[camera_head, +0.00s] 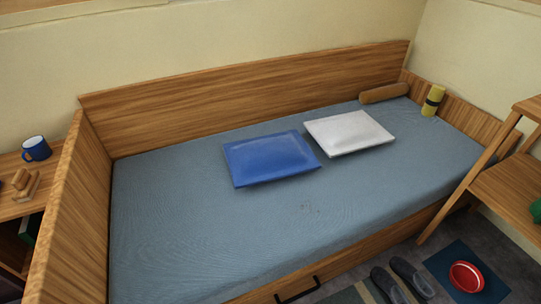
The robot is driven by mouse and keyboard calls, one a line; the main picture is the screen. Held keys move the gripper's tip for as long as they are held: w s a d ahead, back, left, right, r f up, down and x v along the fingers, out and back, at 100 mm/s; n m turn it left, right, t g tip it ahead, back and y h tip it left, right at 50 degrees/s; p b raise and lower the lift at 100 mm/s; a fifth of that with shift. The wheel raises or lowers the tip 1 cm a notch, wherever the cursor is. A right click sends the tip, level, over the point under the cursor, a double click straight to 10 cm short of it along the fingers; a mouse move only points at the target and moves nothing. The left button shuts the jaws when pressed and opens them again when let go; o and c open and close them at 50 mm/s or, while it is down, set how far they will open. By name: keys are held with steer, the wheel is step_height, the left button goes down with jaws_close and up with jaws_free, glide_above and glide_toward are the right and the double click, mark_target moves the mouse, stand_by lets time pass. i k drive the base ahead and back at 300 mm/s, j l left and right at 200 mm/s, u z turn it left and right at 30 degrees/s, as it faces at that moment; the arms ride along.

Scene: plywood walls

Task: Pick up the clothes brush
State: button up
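A small light-brown wooden object (22,181) lies on the wooden stand at the far left in the head view. It looks like a block with a rounded knob or handle on top. It may be the clothes brush, but it is too small to tell, and no bristles can be made out. No other thing in view is clearly a brush. My gripper is not in view.
The left stand (14,209) also holds a blue mug (36,148). A wooden-framed bed (190,225) fills the middle, with blue (270,158) and white (349,131) pillows. Slippers (411,277) and a red bowl (466,276) lie on the floor beside a wooden shelf (507,190).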

mark_target(25, 184)
steer(key=u, duration=1.5)
